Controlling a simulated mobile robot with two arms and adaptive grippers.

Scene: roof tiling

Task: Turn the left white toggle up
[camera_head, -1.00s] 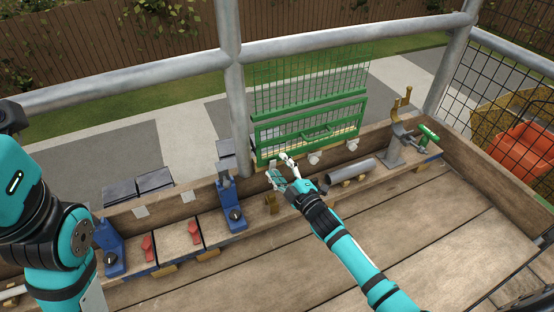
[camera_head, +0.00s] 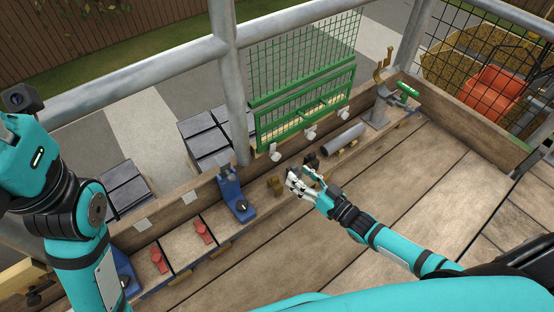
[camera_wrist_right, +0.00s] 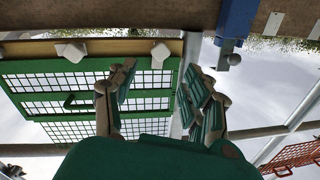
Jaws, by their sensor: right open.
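Three white toggles sit along the wooden board below the green mesh gate (camera_head: 300,118). The left white toggle (camera_head: 274,152) is at the gate's lower left corner, the middle one (camera_head: 310,132) and the right one (camera_head: 343,113) further right. My right gripper (camera_head: 298,178) is open and empty, below and slightly right of the left toggle, apart from it. In the upside-down right wrist view, my open fingers (camera_wrist_right: 160,98) show with the left toggle (camera_wrist_right: 160,52) beyond, between them, and the middle toggle (camera_wrist_right: 72,50) to the left.
A blue clamp (camera_head: 234,193) stands left of the gate. Red-handled tools (camera_head: 202,230) are at the left. The plank floor is clear.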

